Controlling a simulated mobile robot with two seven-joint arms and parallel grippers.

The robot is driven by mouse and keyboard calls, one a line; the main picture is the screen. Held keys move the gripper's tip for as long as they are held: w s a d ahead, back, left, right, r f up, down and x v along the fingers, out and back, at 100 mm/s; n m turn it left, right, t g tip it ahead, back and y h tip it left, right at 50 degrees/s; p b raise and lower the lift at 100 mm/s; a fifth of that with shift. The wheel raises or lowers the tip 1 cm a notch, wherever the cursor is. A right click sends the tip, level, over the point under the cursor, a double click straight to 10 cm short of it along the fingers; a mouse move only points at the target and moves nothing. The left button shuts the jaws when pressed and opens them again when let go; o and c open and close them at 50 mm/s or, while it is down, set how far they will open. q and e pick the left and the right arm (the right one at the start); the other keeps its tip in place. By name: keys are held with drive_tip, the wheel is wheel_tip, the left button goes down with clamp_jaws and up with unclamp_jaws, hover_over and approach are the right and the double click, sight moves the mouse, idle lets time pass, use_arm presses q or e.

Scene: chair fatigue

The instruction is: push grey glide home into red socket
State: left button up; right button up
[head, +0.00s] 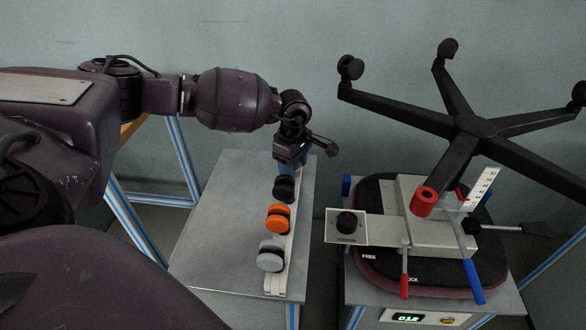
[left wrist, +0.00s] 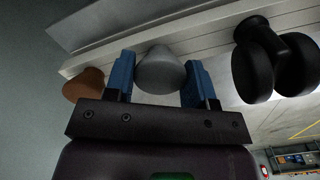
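The grey glide (left wrist: 160,72) is a small blunt cone in the left wrist view, at the far end of the pale rack. My left gripper (left wrist: 158,84) has one blue finger on each side of it and looks shut on it, with no clear gap. In the head view my left gripper (head: 290,168) points down at the rack's far end, and the glide is hidden there. My right gripper is not in view.
The rack (head: 276,283) also holds a black caster (head: 284,189), an orange caster (head: 278,219) and a grey caster (head: 271,256). A brown cone (left wrist: 84,85) stands beside the glide. A black star base (head: 475,127) rises behind the fixture. Red (head: 405,272) and blue (head: 474,281) levers stick out in front.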

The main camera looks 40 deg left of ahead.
use_arm(q)
drive_tip(key=shift+c, duration=1)
drive_tip(key=shift+r, duration=0.55)
drive_tip(key=shift+r+p, duration=0.45)
drive_tip(key=shift+r, duration=0.8)
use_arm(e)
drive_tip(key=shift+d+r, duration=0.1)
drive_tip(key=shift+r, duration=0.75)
use_arm(q)
drive_tip(key=shift+p, duration=0.3)
